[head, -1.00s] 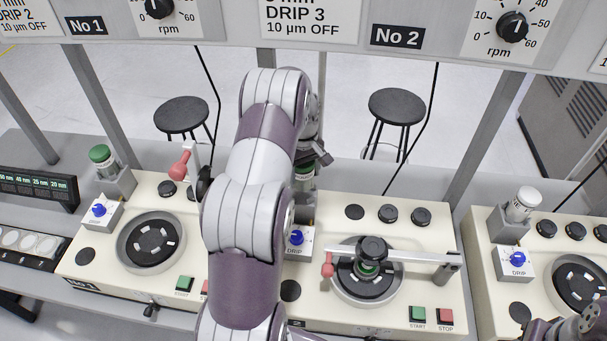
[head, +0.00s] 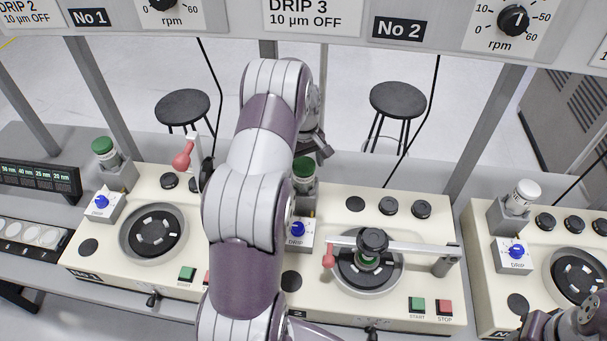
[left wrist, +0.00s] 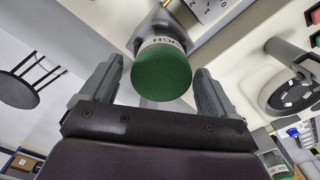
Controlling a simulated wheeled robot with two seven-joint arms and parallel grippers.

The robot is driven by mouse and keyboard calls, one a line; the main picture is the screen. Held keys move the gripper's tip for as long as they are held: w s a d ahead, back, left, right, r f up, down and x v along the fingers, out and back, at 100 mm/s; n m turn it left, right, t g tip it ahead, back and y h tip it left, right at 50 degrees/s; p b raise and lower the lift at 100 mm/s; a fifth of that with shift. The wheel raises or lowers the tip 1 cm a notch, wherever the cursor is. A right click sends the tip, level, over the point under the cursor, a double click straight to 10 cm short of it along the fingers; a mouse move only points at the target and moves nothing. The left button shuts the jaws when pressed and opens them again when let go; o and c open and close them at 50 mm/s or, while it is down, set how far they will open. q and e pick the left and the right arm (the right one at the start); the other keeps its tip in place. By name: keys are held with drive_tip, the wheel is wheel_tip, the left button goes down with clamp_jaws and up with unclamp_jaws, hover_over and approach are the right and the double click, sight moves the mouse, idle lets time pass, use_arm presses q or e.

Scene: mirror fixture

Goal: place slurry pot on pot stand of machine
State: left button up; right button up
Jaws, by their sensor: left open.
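A slurry pot with a green lid (head: 304,168) is upright at the grey pot stand (head: 302,203) at the back left of machine No 2 (head: 400,290). My left arm partly covers the pot and stand. My left gripper (head: 314,143) is open, just above and behind the lid. In the left wrist view the green lid (left wrist: 160,75) lies between the open fingers (left wrist: 158,85), with a gap on both sides. Part of the pot's label shows. My right gripper is not in view.
An arm with a black knob (head: 372,240) lies over the plate of machine No 2. Machine No 1 has its own green-lidded pot (head: 103,148); the right machine has a white-lidded pot (head: 526,190). An overhead panel (head: 420,30) spans the top. Posts stand between machines.

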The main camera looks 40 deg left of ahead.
use_arm(q)
drive_tip(key=shift+m, duration=0.3)
drive_tip(key=r, duration=0.1)
drive_tip(key=d+r, duration=0.1)
drive_tip(key=r, duration=0.2)
drive_tip(key=shift+s+d+b, duration=0.15)
drive_tip(key=shift+d+b, duration=0.1)
drive_tip(key=shift+b, duration=0.15)
drive_tip(key=s+d+r+m, duration=0.2)
drive_tip(key=s+d+m, duration=0.4)
drive_tip(key=s+d, duration=0.3)
drive_tip(key=s+d+r+m+t, duration=0.1)
drive_tip(key=s+d+r+m, duration=0.1)
drive_tip(key=s+d+m, duration=0.4)
drive_tip(key=s+d, duration=0.2)
drive_tip(key=d, duration=0.3)
drive_tip(key=shift+s+d, duration=0.15)
drive_tip(key=shift+s, duration=0.25)
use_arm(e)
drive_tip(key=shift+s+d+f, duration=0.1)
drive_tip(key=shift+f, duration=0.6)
use_arm(q)
drive_tip(key=shift+w, duration=0.15)
